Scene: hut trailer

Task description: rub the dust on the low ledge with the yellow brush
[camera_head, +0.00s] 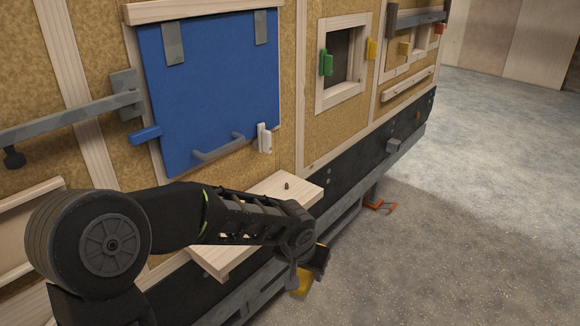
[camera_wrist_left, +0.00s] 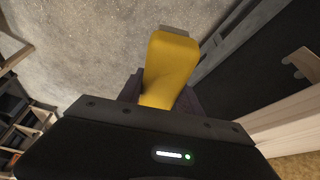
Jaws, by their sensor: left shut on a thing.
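My left gripper (camera_head: 314,262) is shut on the yellow brush (camera_head: 303,284), just beyond the front edge of the ledge in the head view. In the left wrist view the brush (camera_wrist_left: 172,66) sticks out from between my dark fingers (camera_wrist_left: 166,92), with a greyish strip at its far end. The low ledge (camera_head: 268,190) is a pale wooden shelf on the trailer wall, partly hidden behind my left arm. A small dark spot or peg (camera_head: 287,185) shows on its top; I cannot tell whether it is dust. The brush appears apart from the ledge top. My right gripper is not in view.
A blue hatch (camera_head: 215,85) with a grey handle (camera_head: 219,148) is on the wall above the ledge. A dark lower wall and grey rail (camera_head: 345,195) run below, with an orange-red piece (camera_head: 381,205) near the floor. The concrete floor (camera_head: 470,220) at right is clear.

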